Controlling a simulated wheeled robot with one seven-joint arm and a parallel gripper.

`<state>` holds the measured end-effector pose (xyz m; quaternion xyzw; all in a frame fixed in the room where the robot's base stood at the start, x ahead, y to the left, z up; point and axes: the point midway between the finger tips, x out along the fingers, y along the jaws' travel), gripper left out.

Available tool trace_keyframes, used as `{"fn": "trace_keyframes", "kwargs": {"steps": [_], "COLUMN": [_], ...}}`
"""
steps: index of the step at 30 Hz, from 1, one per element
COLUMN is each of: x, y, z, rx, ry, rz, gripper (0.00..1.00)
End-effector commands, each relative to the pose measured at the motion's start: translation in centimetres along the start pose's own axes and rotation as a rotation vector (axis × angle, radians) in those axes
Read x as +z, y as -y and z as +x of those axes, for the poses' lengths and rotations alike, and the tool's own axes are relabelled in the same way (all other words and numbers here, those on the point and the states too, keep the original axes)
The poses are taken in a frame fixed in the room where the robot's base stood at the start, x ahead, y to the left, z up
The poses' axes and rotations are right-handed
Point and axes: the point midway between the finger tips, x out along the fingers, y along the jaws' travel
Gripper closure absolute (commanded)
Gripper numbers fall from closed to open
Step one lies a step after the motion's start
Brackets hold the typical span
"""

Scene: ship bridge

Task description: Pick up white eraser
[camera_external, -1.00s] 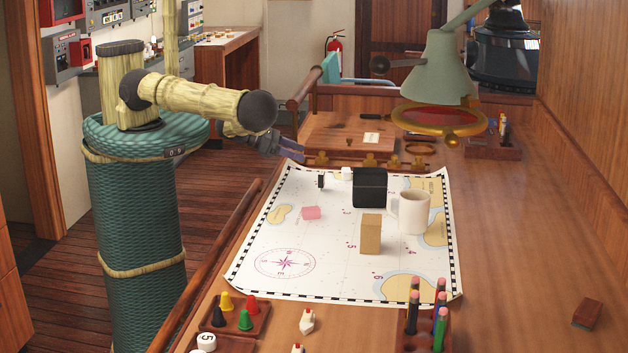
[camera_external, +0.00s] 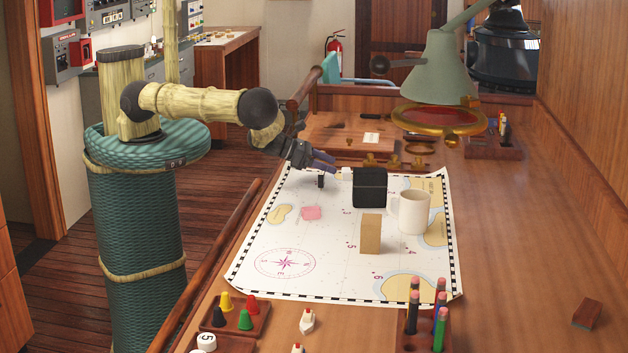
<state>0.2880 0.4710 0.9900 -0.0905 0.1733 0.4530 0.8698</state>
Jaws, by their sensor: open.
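A small white block (camera_external: 347,174), which looks like the white eraser, is at the far side of the chart, just left of a black box (camera_external: 370,188). My gripper (camera_external: 333,164) is open and empty, just left of the white block and apparently a little above it. Its fingers point right and slightly down. A small black upright piece (camera_external: 320,181) stands below the fingers in the picture. I cannot tell the exact gap between the fingers and the white block.
The chart (camera_external: 330,260) also bears a tan block (camera_external: 371,234), a white mug (camera_external: 414,212) and a flat pink piece (camera_external: 311,213). A green lamp (camera_external: 447,70) hangs at the back right. A pencil holder (camera_external: 425,340) stands in front. The desk's right side is mostly clear.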

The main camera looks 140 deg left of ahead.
Motion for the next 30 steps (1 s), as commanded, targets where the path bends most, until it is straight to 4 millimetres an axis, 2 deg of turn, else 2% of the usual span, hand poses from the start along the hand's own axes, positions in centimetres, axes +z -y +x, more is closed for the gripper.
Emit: {"fn": "trace_keyframes", "kwargs": {"steps": [8, 11, 21, 30], "x": [0.0, 0.1, 0.1, -0.1], "y": [0.0, 0.0, 0.0, 0.0], "z": [0.1, 0.9, 5.2, 5.8], "rx": [0.0, -0.001, -0.001, 0.001], "ry": [0.0, 0.001, 0.001, 0.0], "rz": [0.0, 0.0, 0.0, 0.0], "gripper": [0.33, 0.33, 0.33, 0.33]}}
